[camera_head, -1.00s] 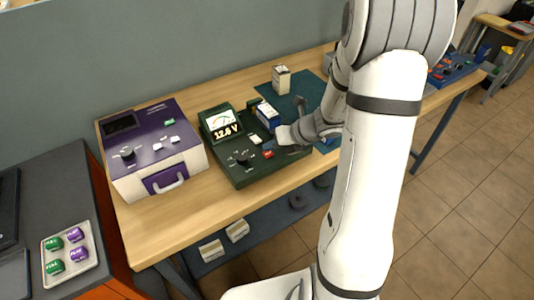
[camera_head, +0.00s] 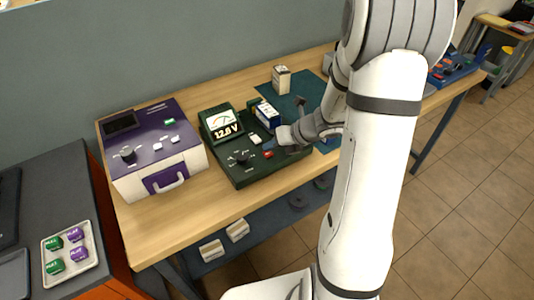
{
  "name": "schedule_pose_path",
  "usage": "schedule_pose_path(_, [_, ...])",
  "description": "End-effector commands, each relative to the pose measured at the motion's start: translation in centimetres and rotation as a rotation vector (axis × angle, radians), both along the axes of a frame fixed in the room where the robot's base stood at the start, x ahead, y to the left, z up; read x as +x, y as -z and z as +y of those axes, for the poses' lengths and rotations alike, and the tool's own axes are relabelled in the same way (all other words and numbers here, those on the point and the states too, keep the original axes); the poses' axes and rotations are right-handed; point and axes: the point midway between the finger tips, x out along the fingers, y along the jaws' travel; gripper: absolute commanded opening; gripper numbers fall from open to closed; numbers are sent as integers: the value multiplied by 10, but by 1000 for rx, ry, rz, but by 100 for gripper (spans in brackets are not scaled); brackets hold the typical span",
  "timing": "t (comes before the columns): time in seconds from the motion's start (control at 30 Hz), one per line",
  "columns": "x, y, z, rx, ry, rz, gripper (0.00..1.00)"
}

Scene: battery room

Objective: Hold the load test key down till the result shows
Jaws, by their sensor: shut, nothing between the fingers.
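The green tester (camera_head: 225,165) stands on the wooden bench, with a dial meter and a lit readout (camera_head: 227,131) that looks like 12.8 V. A black knob (camera_head: 241,157), a white key (camera_head: 256,141) and a red key (camera_head: 268,154) are on its top. A blue and white battery (camera_head: 268,114) sits at the back right of the tester. My gripper (camera_head: 269,147) is shut and empty, its tip low over the right part of the tester, beside the red key. I cannot tell whether the tip touches a key. No separate result shows.
A purple and white device (camera_head: 150,150) stands left of the tester. A teal mat (camera_head: 290,103) and a small white box (camera_head: 281,79) lie behind my gripper. A tray (camera_head: 88,272) with green and purple pieces is at the lower left. The bench's front strip is clear.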

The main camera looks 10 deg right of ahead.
Motion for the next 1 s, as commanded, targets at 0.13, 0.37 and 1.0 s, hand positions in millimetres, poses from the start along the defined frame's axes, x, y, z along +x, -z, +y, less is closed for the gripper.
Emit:
schedule_pose_path(0.13, [0,7,0,0,0,1,0])
schedule_pose_path(0.37, [1,7,0,0,0,0,0])
schedule_pose_path(1.0, [1,13,0,0,0,0,0])
